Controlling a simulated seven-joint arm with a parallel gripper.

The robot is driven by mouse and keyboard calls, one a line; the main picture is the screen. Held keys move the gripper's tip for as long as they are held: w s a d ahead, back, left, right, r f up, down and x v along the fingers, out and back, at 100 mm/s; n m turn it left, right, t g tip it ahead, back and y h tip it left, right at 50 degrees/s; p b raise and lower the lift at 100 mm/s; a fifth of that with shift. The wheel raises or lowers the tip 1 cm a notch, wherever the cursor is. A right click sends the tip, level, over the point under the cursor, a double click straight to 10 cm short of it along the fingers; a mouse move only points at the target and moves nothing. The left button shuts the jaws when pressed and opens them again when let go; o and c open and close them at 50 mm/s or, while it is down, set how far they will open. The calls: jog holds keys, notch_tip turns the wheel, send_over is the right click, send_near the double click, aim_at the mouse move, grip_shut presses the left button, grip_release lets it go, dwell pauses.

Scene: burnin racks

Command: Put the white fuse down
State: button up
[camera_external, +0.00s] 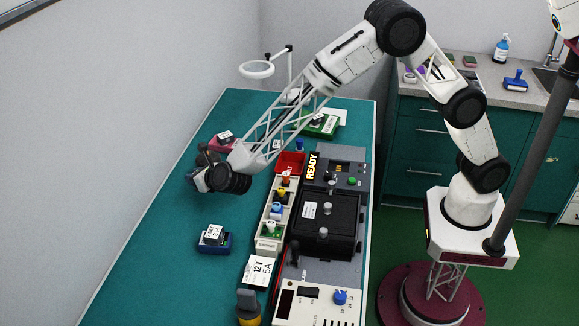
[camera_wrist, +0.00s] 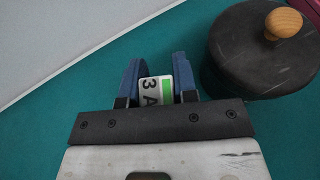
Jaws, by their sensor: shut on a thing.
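My gripper (camera_wrist: 156,75) is shut on the white fuse (camera_wrist: 154,92), held between its two blue fingers in the wrist view. The fuse shows a pale face marked "3 A" and a green stripe; its lower part is hidden by the gripper's dark bar. In the external view my gripper (camera_external: 193,180) is over the left part of the teal table, and the fuse cannot be made out there. A blue block (camera_external: 213,243) with a white card on it sits on the table, nearer the camera than my gripper.
A dark round lidded thing with a wooden knob (camera_wrist: 262,55) stands close right of my fingers in the wrist view. A pale rack (camera_external: 270,244) with several coloured pieces and a black test unit (camera_external: 327,220) stand on the right. Teal table (camera_external: 160,255) is clear at front left.

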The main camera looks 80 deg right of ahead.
jog(key=shift+f, duration=0.3)
jog(key=shift+f, duration=1.85)
jog(key=shift+f, duration=0.1)
jog(key=o, duration=0.9)
jog(key=shift+s, duration=0.1)
jog(key=shift+v, duration=5.95)
